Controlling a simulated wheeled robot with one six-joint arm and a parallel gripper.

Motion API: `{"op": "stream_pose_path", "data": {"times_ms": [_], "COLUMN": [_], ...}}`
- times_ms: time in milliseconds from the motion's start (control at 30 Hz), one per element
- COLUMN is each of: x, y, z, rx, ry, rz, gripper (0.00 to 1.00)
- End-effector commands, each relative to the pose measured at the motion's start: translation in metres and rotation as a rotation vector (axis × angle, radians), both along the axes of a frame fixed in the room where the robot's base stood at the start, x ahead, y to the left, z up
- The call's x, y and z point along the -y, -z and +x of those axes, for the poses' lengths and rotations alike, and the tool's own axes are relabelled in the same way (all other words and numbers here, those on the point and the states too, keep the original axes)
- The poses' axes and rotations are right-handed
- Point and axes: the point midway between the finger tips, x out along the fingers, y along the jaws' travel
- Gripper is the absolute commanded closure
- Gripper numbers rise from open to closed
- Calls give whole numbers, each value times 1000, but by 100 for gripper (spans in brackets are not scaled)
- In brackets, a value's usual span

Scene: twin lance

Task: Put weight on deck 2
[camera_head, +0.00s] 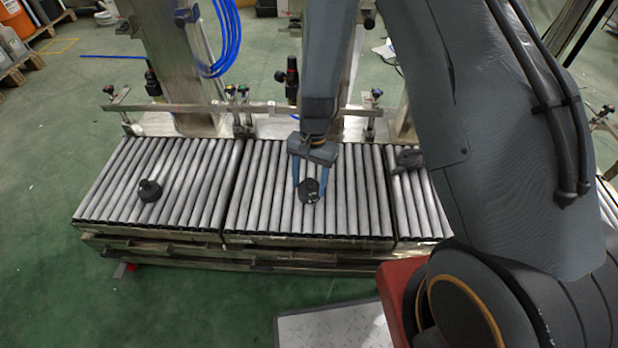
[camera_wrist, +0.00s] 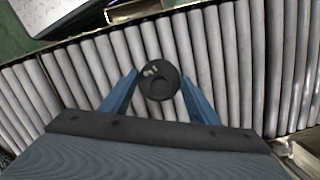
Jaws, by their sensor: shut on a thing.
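My gripper (camera_head: 309,182) reaches down over the middle roller deck (camera_head: 262,215), its two blue fingers either side of a dark round weight (camera_head: 309,192). In the wrist view the weight (camera_wrist: 159,80) sits between the fingertips of my gripper (camera_wrist: 160,98), with pale markings on its top. The gripper is shut on it. I cannot tell whether the weight touches the rollers or hangs just above them. A second black weight with a knob (camera_head: 149,190) stands on the left roller deck (camera_head: 110,180). No deck numbers are readable.
A right roller deck (camera_head: 420,205) is partly hidden by my arm, with a dark object (camera_head: 408,158) at its back. A metal rail (camera_head: 200,108) and posts stand behind the decks. Green floor lies in front at left.

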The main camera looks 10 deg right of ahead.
Motion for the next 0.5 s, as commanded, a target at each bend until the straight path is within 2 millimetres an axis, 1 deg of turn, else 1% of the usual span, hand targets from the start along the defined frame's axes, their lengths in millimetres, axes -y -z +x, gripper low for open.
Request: {"op": "stream_pose_path", "data": {"times_ms": [300,500], "x": [0,0], "y": [33,35], "z": [0,0], "rx": [-1,0], "ry": [0,0], "rz": [0,0], "gripper": [100,100]}}
